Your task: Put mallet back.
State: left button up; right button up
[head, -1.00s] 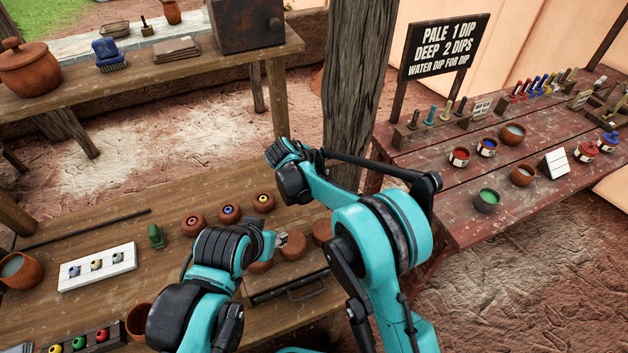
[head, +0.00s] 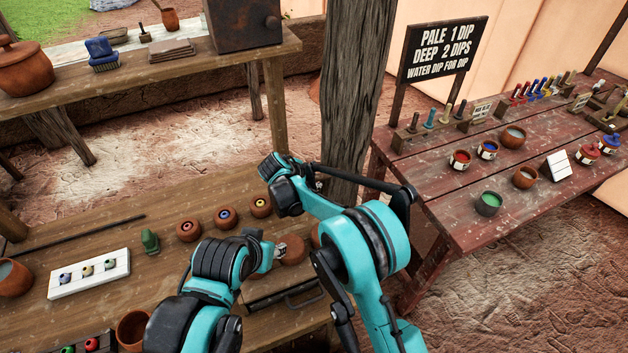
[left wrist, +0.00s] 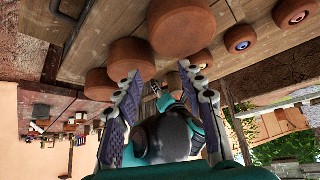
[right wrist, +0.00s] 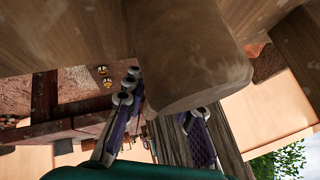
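I cannot make out a mallet for sure in the head view. A large brown wood-coloured cylinder with a rounded end (right wrist: 195,55) fills the upper middle of the right wrist view and may be the mallet's head. My right gripper (right wrist: 164,98) has its fingers apart close to that cylinder; I cannot tell whether they touch it. In the head view the right gripper (head: 314,178) is by the wooden post, partly hidden by its arm. My left gripper (left wrist: 160,80) is open and empty. In the head view it (head: 282,246) is beside round clay pieces (head: 291,250) on the near table.
A thick wooden post (head: 352,100) stands behind my right arm. A red-brown table (head: 445,185) with paint pots stands right.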

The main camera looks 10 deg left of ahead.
pick_arm(q)
jog(key=shift+r, duration=0.1)
pick_arm(e)
jog(key=shift+r, duration=0.15)
pick_arm(q)
jog(key=shift+r, duration=0.15)
pick_arm(e)
jog(key=shift+s+a+r, duration=0.1)
jog(key=shift+s+r, duration=0.05)
jog(key=shift+r, duration=0.1)
pick_arm(q)
notch_tip(320, 180, up, 4)
jog(key=p, duration=0.4)
jog(key=shift+f, duration=0.25)
pick_arm(e)
jog(key=v, duration=1.1)
jog(key=shift+s+r, duration=0.15)
jog(key=shift+r, duration=0.1)
